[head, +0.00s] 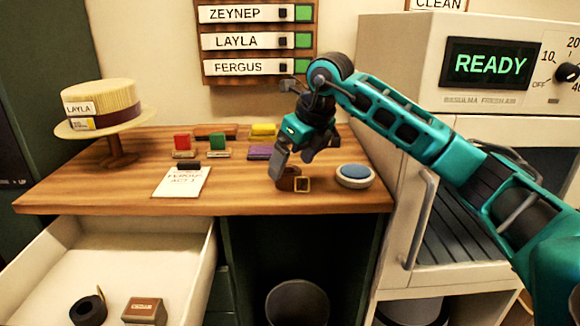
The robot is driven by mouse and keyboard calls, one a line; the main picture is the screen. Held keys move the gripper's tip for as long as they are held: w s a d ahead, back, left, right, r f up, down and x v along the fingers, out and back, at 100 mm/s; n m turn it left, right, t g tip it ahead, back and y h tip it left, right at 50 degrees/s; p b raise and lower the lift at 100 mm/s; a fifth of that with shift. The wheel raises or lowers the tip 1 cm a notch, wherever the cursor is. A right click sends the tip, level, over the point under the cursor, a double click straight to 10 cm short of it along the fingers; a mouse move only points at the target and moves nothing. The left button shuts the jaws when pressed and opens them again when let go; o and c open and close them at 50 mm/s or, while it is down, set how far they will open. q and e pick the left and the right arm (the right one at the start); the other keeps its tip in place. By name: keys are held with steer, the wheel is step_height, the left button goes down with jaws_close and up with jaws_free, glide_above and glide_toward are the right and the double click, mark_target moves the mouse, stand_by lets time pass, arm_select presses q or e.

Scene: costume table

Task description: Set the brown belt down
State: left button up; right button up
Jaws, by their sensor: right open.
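The brown belt (287,183), coiled and with a square gold buckle, rests on the wooden tabletop (235,200) near its front edge. My right gripper (292,167) is open just above the belt, fingers pointing down. One finger overlaps the belt's left side in the picture; I cannot tell whether it touches. The gripper hides part of the table behind it. My left gripper is out of view.
A blue round pad (354,174) sits just right of the belt. A paper card (181,183), colored blocks (217,141) and a straw hat (100,105) on a stand are also on the table. An open drawer (120,260) juts out below left. A white machine (400,150) stands right.

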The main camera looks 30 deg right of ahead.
steer(key=a+p+v, duration=0.1)
steer(key=v, duration=0.8)
steer(key=shift+d, duration=0.45)
